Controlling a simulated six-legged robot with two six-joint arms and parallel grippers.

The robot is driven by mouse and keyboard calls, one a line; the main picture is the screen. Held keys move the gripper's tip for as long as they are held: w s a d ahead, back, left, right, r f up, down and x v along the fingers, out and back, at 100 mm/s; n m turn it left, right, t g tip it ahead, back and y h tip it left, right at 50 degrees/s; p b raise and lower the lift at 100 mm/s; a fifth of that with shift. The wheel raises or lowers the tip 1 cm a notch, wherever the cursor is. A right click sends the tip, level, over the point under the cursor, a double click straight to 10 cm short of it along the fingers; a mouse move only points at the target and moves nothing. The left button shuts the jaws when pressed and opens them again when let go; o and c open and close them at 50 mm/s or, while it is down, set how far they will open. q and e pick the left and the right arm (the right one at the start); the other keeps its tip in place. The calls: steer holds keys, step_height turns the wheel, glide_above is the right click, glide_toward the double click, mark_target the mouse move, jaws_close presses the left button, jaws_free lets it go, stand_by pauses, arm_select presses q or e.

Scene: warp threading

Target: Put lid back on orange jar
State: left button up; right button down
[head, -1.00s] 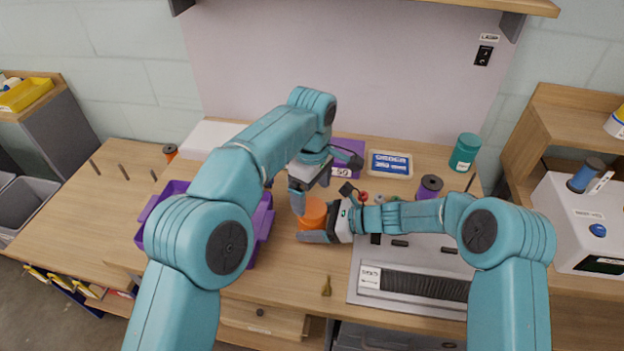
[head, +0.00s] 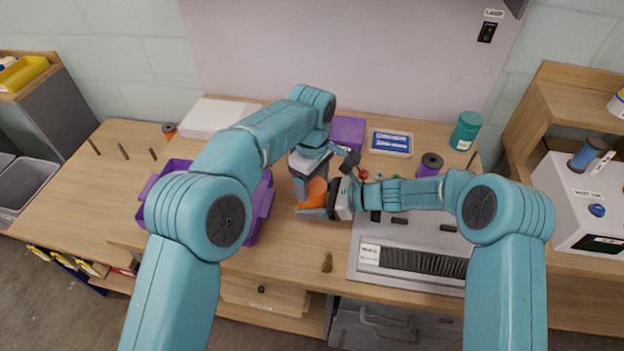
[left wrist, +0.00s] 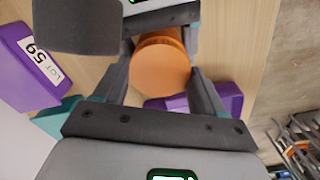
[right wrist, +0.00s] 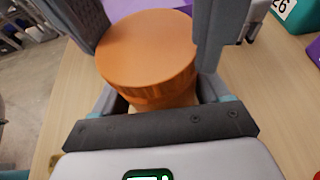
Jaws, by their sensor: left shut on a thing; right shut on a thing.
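The orange jar (right wrist: 168,92) stands upright between the fingers of my right gripper (head: 312,205). The flat round orange lid (right wrist: 145,50) is at the top of the jar in the right wrist view, level or nearly so. I cannot tell whether it is fully seated. My left gripper (head: 307,182) comes from above and is shut on the lid. In the left wrist view the lid (left wrist: 160,66) lies between its two fingers and hides most of the jar. In the head view the orange jar (head: 314,198) is partly hidden by both grippers.
A purple bin (head: 262,205) stands left of the jar, partly behind my left arm. A purple box (head: 347,131) and a blue-labelled tray (head: 391,142) are behind. A grey panel with a dark brush strip (head: 366,272) lies right.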

arm_select(q)
steer(key=m, duration=0.2)
steer(key=shift+m, duration=0.4)
steer(key=o, duration=1.2)
steer(key=shift+c, duration=0.2)
steer(key=shift+r, duration=0.1)
steer(key=shift+r, duration=2.15)
steer(key=shift+c, duration=0.4)
